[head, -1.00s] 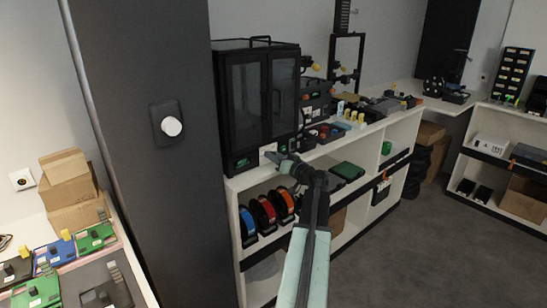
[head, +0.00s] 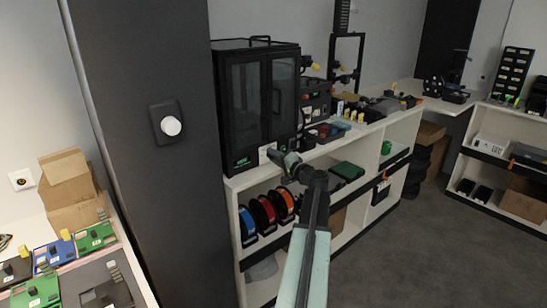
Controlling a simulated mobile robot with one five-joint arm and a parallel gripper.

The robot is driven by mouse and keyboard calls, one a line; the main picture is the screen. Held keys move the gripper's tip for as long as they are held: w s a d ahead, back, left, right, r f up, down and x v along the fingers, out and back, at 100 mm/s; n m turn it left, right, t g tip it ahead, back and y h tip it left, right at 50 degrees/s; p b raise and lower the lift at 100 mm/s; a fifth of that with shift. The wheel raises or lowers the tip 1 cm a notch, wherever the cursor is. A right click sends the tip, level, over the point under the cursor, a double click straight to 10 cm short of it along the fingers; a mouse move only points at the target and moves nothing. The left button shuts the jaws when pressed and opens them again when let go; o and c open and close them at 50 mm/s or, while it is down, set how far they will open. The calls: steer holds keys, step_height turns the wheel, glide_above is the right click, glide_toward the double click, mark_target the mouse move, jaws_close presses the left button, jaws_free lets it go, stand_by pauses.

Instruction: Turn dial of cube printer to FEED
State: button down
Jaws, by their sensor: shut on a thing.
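The cube printer (head: 245,110) is a tall black cabinet with glazed doors, standing on the white shelf unit at the centre left. A small green display shows low on its front, with a pale label panel (head: 266,152) to its right. My gripper (head: 275,155) is at the printer's lower right front corner, beside the pale panel. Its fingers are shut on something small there. The dial itself is hidden behind the fingers, so I cannot see its setting.
A dark green case (head: 347,171) lies on the shelf to the right. A dark pillar (head: 140,130) stands left of the printer. The floor at the right is clear.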

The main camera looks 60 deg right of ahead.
steer(key=shift+f+m, duration=0.1)
steer(key=shift+m, duration=1.4)
steer(key=c, duration=1.1)
jaws_free()
steer(key=shift+c, duration=0.2)
steer(key=shift+s+a, duration=0.1)
steer(key=shift+s, duration=0.05)
steer(key=v, duration=0.7)
steer(key=shift+s, duration=0.3)
